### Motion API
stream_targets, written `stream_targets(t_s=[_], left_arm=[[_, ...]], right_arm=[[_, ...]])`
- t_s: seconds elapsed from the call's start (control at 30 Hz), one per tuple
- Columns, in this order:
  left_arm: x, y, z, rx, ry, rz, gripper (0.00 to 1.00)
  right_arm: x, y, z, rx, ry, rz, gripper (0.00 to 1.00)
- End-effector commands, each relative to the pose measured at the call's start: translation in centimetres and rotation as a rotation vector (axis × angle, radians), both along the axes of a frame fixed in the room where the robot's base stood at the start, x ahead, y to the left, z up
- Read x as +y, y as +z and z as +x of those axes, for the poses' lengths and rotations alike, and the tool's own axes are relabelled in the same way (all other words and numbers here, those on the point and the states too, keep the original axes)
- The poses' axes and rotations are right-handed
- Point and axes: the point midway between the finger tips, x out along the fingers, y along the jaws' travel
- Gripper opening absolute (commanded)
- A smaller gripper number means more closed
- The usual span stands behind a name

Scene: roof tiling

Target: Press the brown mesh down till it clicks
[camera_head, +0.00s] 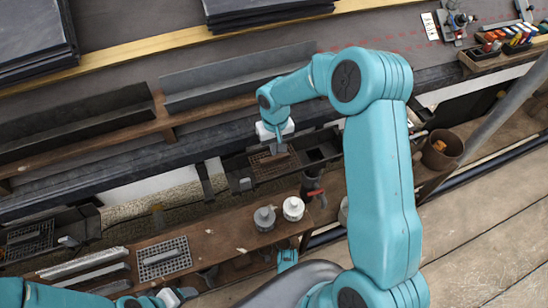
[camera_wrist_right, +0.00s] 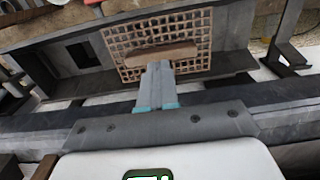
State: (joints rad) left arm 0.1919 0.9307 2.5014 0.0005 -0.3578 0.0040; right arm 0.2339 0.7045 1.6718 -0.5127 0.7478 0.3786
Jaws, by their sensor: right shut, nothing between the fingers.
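The brown mesh (camera_head: 264,172) lies in the dark gutter piece (camera_head: 336,149), beside a square dark opening. In the right wrist view the mesh (camera_wrist_right: 123,47) is a tan grid with a solid brown bar (camera_wrist_right: 150,55) across its middle. My right gripper (camera_head: 279,149) is over the mesh, pointing down at it. In the wrist view its shut, empty fingers (camera_wrist_right: 158,68) reach to the bar and overlap it; I cannot tell how firmly they touch. My left gripper (camera_head: 178,295) is at the bottom left, partly cut off, and its fingers are unclear.
A wooden bench (camera_head: 215,235) in front holds a grey grate (camera_head: 164,258), metal strips and two round tins (camera_head: 293,208). A brown bucket (camera_head: 442,149) stands to the right. Long grey gutter lengths (camera_head: 235,75) lie on the roof behind. Dark slates (camera_head: 35,40) are stacked at the far left.

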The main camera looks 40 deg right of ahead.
Motion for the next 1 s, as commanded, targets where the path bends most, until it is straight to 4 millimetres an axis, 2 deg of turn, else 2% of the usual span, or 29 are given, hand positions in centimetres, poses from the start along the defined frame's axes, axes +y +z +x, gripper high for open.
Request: stream_targets(t_s=[0.03,0.7,1.0], left_arm=[[-0.1,0.7,-0.1,0.002,-0.004,0.0,0.67],[-0.7,4.5,-0.8,0.014,-0.031,-0.006,0.67],[-0.8,4.7,-0.9,0.014,-0.032,-0.006,0.67]], right_arm=[[0.0,0.8,0.0,-0.001,0.0,0.0,0.0],[0.0,6.7,0.0,0.0,0.0,0.0,0.0],[0.0,7.1,0.0,0.001,0.0,0.0,0.0]])
